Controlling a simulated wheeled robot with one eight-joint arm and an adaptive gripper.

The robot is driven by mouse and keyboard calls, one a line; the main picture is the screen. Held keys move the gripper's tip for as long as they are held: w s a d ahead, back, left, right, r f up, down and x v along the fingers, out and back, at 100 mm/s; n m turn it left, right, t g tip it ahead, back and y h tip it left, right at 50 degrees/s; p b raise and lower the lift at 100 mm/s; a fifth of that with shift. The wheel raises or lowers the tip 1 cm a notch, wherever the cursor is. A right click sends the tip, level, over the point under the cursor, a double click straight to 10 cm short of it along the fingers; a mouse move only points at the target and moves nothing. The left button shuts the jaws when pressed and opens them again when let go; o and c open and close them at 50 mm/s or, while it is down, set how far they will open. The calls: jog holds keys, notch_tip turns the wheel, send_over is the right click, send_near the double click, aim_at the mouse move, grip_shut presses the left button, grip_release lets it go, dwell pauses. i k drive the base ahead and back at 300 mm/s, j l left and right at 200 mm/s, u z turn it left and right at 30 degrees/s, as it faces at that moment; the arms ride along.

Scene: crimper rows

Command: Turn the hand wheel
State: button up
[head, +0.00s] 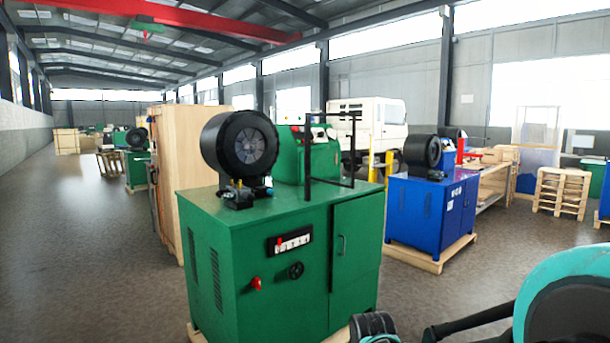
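A small black hand wheel (296,271) is on the front face of the green machine cabinet (345,215), below a panel of switches (290,242) and right of a red knob (256,283). The wheel is fully in view and nothing touches it. Parts of my arm, teal and black, show at the lower right and bottom edge, apart from the wheel. My gripper's fingers are not visible in the head view.
The green cabinet carries a large black crimping head (240,143) and stands on a wooden pallet. A blue machine (430,210) stands on a pallet behind right. A tall wooden crate (180,165) is behind left. Open floor (90,260) lies left.

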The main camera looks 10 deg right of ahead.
aim_at(295, 269)
jog(key=i+j+u, duration=0.1)
jog(key=u, duration=0.2)
jog(key=i+j+u, duration=0.1)
jog(key=u, duration=0.2)
jog(key=i+j+z, duration=0.2)
jog(key=i, duration=0.2)
jog(key=i+l+z, duration=0.1)
jog(key=i+z, duration=0.95)
jog(key=z, duration=0.2)
jog(key=i+l+z, duration=0.25)
jog(key=i+z, duration=0.7)
jog(key=i, duration=0.8)
jog(key=i+l, duration=0.15)
jog(key=i, duration=0.55)
jog(key=i+u, duration=0.3)
jog(key=u, duration=0.5)
jog(key=i+u, duration=0.15)
jog(key=u, duration=0.3)
jog(key=l+u, duration=0.1)
jog(key=u, duration=0.4)
jog(key=l+u, duration=0.1)
jog(key=u, duration=0.35)
jog(key=i+l+u, duration=0.1)
jog(key=u, duration=0.4)
jog(key=l+u, duration=0.1)
jog(key=u, duration=0.4)
jog(key=l+u, duration=0.1)
jog(key=u, duration=0.35)
